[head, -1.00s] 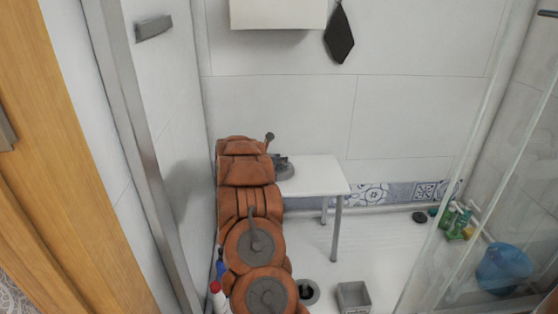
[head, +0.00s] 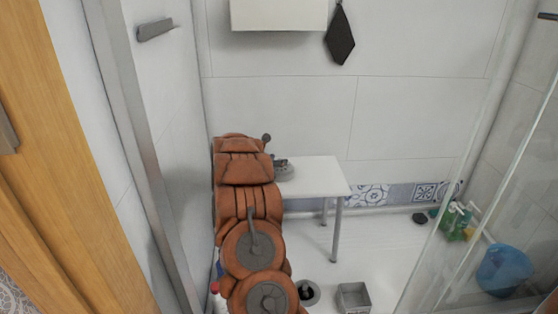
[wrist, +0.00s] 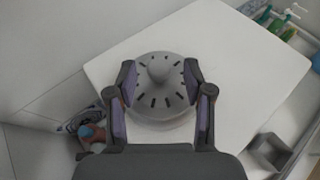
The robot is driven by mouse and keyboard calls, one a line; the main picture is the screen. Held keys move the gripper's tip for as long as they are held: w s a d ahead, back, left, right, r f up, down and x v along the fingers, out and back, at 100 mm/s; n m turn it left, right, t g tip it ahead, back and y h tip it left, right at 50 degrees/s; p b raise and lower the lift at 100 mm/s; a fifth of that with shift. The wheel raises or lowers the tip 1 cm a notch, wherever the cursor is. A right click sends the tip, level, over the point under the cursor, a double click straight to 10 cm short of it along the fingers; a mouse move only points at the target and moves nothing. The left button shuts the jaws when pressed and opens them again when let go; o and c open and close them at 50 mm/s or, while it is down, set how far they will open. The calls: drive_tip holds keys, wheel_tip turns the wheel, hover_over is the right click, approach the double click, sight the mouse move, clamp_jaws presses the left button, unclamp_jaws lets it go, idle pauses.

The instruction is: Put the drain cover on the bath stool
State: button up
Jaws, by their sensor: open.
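The drain cover (wrist: 160,88) is a grey round disc with dark slots and a round knob on top. In the wrist view it lies on the white bath stool (wrist: 225,50). My gripper (wrist: 160,90) is open, with one finger on each side of the cover; I cannot tell whether the fingers touch it. In the head view the bath stool (head: 315,175) stands against the back wall, and a grey part of the cover (head: 284,170) shows at its left end beside my orange arm. My arm hides the stool's left side and most of my gripper.
On the shower floor are a grey square bin (head: 353,297), a dark round object (head: 308,292), several green bottles (head: 457,220) and a blue bucket (head: 503,268). A glass panel (head: 470,190) stands at right. The stool's right half is clear.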

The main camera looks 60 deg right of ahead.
drive_tip(key=v, duration=0.9)
drive_tip(key=shift+a+p, duration=0.25)
drive_tip(key=shift+p, duration=0.1)
drive_tip(key=shift+r, duration=0.1)
